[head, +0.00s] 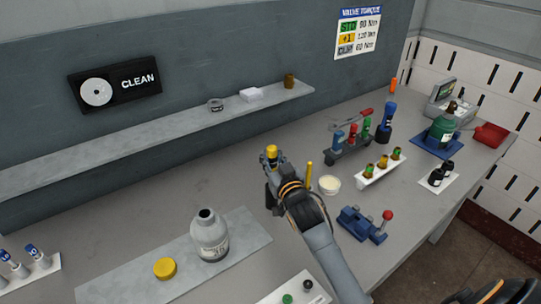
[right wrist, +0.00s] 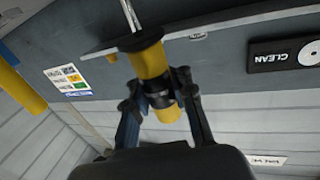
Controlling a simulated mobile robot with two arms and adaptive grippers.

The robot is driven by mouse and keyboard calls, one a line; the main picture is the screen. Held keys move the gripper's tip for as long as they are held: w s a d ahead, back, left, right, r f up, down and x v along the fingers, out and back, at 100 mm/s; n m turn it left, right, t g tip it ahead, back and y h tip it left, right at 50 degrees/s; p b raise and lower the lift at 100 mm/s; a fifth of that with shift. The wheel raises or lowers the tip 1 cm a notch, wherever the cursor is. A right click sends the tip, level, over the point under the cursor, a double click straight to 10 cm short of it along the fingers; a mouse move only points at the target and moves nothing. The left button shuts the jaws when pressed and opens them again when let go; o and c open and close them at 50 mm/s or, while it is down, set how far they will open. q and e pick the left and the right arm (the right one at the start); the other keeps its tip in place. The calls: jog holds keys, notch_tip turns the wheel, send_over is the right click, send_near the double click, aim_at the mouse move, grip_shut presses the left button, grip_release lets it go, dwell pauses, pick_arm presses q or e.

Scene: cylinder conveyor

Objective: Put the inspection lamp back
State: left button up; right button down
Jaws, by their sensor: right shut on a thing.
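The inspection lamp appears to be the yellow cylinder with a dark band (right wrist: 150,62) in my right gripper. In the head view its yellow top (head: 271,151) shows above the fingers. My right gripper (head: 272,180) is shut on it over the middle of the bench; it also shows in the right wrist view (right wrist: 158,98), with the fingers around the dark band. A thin metal rod shows beyond the lamp's far end in the wrist view. A thin yellow post (head: 309,175) stands just right of the gripper. My left gripper is not in view. No lamp holder can be made out for certain.
A grey bottle (head: 210,238) and yellow cap (head: 165,268) stand front left. A white dish (head: 329,184), blue vise (head: 362,224), tool rack (head: 348,146) and vial rack (head: 381,168) lie to the right. A shelf (head: 150,137) runs along the wall.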

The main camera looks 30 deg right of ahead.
jog(key=shift+f+b, duration=1.55)
jog(key=shift+f, duration=0.85)
jog(key=c, duration=1)
grip_release()
jog(key=shift+c, duration=0.2)
notch_tip(320, 180, up, 6)
jog(key=p, duration=0.6)
jog(key=shift+f, duration=0.1)
